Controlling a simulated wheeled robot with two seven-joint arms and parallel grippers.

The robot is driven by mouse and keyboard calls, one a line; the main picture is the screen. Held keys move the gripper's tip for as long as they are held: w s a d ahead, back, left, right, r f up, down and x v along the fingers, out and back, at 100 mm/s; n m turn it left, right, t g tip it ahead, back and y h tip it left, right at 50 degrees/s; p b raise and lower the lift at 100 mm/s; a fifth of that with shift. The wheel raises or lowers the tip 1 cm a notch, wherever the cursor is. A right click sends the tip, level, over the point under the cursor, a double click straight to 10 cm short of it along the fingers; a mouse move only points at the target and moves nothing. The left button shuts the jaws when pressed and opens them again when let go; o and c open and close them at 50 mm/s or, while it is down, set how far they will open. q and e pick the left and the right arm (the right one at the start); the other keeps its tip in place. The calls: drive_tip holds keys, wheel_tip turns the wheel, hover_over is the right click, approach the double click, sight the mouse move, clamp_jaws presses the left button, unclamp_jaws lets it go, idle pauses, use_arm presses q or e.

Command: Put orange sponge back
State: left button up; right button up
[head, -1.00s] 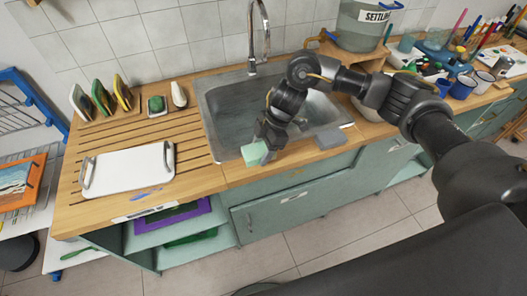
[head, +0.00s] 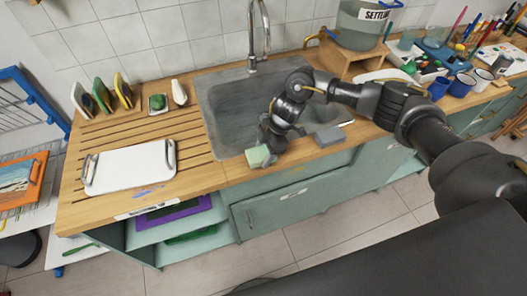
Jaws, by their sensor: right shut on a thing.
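My right gripper (head: 268,148) is shut on a small block-shaped sponge (head: 258,157) at the front rim of the sink. The sponge looks pale green on top with a cream side; no clearly orange sponge shows. The fingers partly hide it, and I cannot tell whether it touches the counter. A sponge rack (head: 105,108) stands at the back left of the counter with several upright dark, green and yellow-edged pieces in its slots. A grey block (head: 329,137) lies on the counter right of my gripper. My left gripper is not in view.
The steel sink (head: 230,115) and tap (head: 252,40) lie behind my gripper. A white tray (head: 130,167) with handles covers part of the grooved drainboard. A small green-topped dish (head: 157,103) and white bottle (head: 179,93) stand right of the rack. Blue cups (head: 462,84) stand at right.

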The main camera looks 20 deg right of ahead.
drive_tip(key=shift+f, duration=0.3)
drive_tip(key=o, duration=0.9)
drive_tip(key=shift+s+r, duration=0.1)
drive_tip(key=shift+s, duration=0.2)
drive_tip(key=shift+w, duration=0.1)
drive_tip(key=shift+w+r, duration=0.2)
drive_tip(key=shift+r, duration=0.25)
drive_tip(key=b+v, duration=0.2)
drive_tip(key=v, duration=0.9)
drive_tip(key=shift+d+r, duration=0.15)
drive_tip(key=shift+r, duration=0.15)
drive_tip(key=shift+f, duration=0.1)
